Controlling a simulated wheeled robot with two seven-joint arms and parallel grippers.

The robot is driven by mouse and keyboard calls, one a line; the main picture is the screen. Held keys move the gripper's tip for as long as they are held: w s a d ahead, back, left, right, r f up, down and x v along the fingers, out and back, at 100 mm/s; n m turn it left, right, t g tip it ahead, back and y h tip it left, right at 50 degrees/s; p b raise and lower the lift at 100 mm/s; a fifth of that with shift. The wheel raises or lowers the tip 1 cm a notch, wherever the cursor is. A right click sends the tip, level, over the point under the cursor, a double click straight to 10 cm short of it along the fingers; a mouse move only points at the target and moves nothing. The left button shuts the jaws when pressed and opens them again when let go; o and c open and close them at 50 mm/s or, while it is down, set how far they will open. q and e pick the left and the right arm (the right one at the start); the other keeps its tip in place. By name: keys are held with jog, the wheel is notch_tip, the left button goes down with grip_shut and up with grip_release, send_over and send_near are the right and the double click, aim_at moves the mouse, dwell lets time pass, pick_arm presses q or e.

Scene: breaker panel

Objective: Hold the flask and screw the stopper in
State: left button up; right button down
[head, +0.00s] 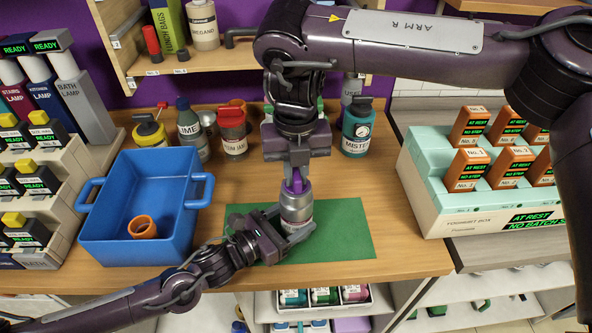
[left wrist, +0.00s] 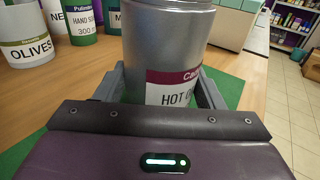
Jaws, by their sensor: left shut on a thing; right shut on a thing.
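The silver flask (head: 297,204) stands upright on the green mat (head: 345,228). In the left wrist view the flask (left wrist: 165,45) fills the middle, with a maroon and white label, partly cut off. My left gripper (head: 290,226) is shut around the flask's lower body, one finger on each side. My right gripper (head: 297,172) points straight down above the flask and is shut on the purple stopper (head: 297,183). The stopper is at the flask's mouth, in line with it. The fingers hide part of it, so I cannot tell how deep it sits.
A blue bin (head: 140,205) with an orange ring (head: 142,227) stands at the left. Bottles and jars, including a teal one (head: 357,128), line the table's back. A box of orange packs (head: 435,190) stands at the right. The mat's right part is clear.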

aim_at(296, 172)
pick_arm(q)
jog(key=shift+w+a, duration=0.15)
pick_arm(e)
jog(key=shift+s+a+m, duration=0.1)
jog(key=shift+s+m, duration=0.05)
jog(key=shift+m, duration=1.15)
jog(key=shift+m, duration=3)
jog(key=c, duration=1.3)
grip_release()
jog(key=shift+c, duration=0.2)
jog(key=shift+r, duration=0.1)
pick_arm(q)
jog(key=shift+s, duration=0.2)
pick_arm(e)
notch_tip(296, 172, up, 12)
